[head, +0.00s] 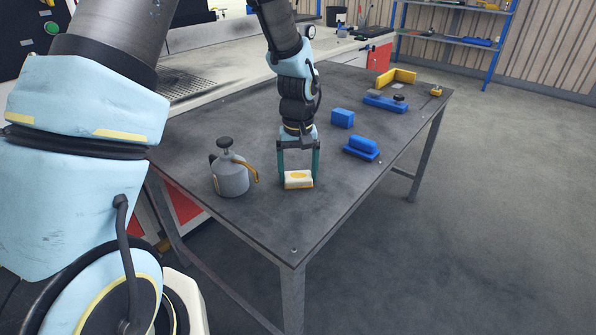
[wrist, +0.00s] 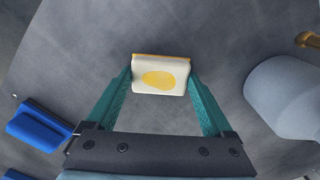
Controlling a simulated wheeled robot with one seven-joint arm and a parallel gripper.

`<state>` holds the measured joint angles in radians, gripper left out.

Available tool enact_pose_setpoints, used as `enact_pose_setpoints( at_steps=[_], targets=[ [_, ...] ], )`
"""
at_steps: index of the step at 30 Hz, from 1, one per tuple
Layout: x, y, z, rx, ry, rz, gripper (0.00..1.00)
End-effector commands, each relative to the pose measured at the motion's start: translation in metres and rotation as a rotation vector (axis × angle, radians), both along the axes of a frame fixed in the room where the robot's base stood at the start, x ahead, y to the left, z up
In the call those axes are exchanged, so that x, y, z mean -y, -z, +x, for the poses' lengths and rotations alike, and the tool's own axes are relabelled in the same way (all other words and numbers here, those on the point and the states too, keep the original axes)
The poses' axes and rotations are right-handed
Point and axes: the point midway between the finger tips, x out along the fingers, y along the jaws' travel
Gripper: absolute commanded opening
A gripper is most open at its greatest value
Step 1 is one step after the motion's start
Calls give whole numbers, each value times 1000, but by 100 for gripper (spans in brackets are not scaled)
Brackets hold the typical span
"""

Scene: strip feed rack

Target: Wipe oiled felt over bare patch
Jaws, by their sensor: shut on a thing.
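A cream felt block (head: 299,180) with a yellow oil patch on its face is held between the teal fingers of my gripper (head: 299,172), near the front part of the grey table. In the wrist view the felt (wrist: 161,75) sits between both fingertips of my gripper (wrist: 161,82), with the yellow oval facing the camera. I cannot tell whether the felt touches the tabletop. A grey oil can (head: 231,176) with a dark knob and orange spout stands left of the gripper; it also shows at the right of the wrist view (wrist: 287,97). I cannot make out a bare patch.
On the table (head: 310,225), a blue block (head: 342,118) and a blue stepped piece (head: 361,148) lie right of the gripper. Farther back are a blue fixture (head: 385,104) with a black knob and a yellow angle piece (head: 397,77). The table's front corner is clear.

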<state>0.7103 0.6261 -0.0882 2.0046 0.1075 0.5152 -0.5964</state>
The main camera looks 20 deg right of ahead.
Motion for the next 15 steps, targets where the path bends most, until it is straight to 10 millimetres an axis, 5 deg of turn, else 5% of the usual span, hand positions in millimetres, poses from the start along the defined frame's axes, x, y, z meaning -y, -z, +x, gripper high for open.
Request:
enact_pose_setpoints(
  at_steps=[4,15],
  targets=[
    [0,0,0,0,0,0,99],
    [0,-2,0,0,0,0,99]
  ],
)
